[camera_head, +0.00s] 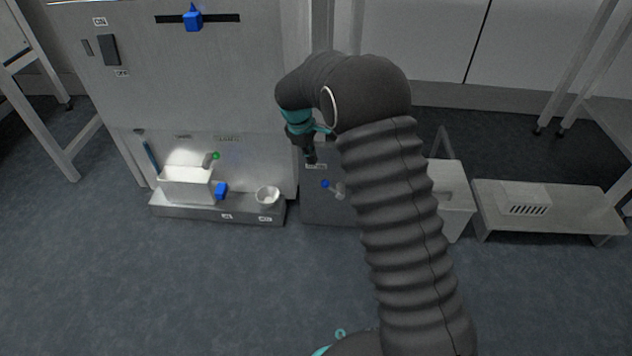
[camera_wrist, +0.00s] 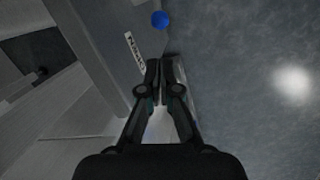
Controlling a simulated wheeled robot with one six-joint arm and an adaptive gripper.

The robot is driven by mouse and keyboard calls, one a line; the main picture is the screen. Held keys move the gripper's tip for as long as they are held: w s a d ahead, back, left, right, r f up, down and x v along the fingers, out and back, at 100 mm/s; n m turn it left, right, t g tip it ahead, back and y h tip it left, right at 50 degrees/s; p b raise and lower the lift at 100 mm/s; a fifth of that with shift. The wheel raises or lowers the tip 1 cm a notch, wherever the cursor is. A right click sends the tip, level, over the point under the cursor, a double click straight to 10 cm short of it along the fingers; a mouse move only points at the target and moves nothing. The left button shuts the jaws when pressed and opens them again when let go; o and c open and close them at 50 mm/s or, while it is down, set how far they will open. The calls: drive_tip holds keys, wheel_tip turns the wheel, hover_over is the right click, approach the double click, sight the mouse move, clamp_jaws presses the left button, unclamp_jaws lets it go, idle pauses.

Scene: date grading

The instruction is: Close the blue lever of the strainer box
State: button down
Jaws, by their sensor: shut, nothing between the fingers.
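My arm hides the box's right part. A blue ball also shows at the top of the wrist view (camera_wrist: 160,20), just beyond my fingertips. In the wrist view the fingertips (camera_wrist: 166,66) are together, beside a label reading OPEN (camera_wrist: 134,52), apart from the ball.
The steel cabinet (camera_head: 245,85) stands left, with a blue slider knob (camera_head: 192,17) high on it. A low bench (camera_head: 555,215) stands right. Floor in front is clear.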

drive_tip(key=shift+w+a+f, duration=0.15)
drive_tip(key=shift+a+f, duration=0.1)
drive_tip(key=shift+f, duration=0.4)
drive_tip(key=s+b+x, duration=0.1)
drive_tip(key=x, duration=0.8)
drive_tip(key=shift+w+f, duration=0.45)
drive_tip(key=shift+w, duration=0.05)
drive_tip(key=shift+r, duration=0.1)
